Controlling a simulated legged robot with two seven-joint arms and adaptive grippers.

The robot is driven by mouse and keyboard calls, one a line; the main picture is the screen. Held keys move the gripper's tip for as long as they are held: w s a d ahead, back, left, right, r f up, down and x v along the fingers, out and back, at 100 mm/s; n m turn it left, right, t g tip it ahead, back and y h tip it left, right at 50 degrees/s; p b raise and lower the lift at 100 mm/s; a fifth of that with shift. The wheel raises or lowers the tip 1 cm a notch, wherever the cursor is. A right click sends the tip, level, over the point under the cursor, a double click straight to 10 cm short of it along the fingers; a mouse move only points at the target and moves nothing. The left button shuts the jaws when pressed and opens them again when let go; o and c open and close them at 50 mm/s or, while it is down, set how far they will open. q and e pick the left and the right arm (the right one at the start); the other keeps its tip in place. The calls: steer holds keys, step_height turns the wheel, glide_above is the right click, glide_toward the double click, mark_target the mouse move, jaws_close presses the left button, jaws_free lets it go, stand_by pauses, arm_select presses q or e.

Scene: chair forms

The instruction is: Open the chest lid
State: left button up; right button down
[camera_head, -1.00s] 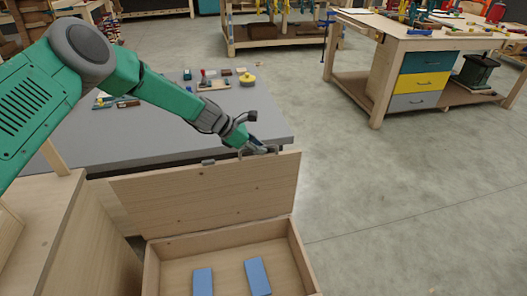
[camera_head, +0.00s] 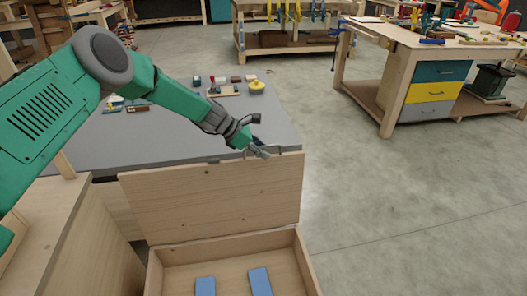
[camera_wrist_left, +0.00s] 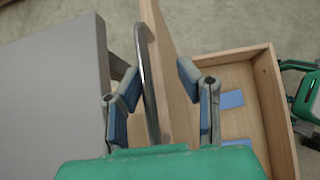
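The wooden chest (camera_head: 307,268) stands at the bottom of the head view. Its lid (camera_head: 215,200) stands raised at the back, the inner face towards me. Two blue blocks (camera_head: 260,282) lie inside the chest. My left gripper (camera_head: 265,151) is at the lid's top edge, near its right end. In the left wrist view, the left gripper's fingers (camera_wrist_left: 160,95) are spread apart. A curved metal handle (camera_wrist_left: 147,85) and the lid's edge (camera_wrist_left: 170,60) lie between them, in line with the gap. I cannot tell whether a finger touches the lid.
A grey-topped table (camera_head: 180,130) with small items stands right behind the lid. A wooden cabinet (camera_head: 90,235) is beside the chest on the left. A workbench with coloured drawers (camera_head: 435,92) stands at the back right. The floor (camera_head: 400,210) right of the chest is clear.

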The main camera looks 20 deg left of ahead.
arm_select(q)
steer(key=shift+w+f, duration=0.1)
steer(key=shift+a, duration=0.1)
steer(key=shift+a+r, duration=0.2)
steer(key=shift+r, duration=0.1)
steer(key=v, duration=1.1)
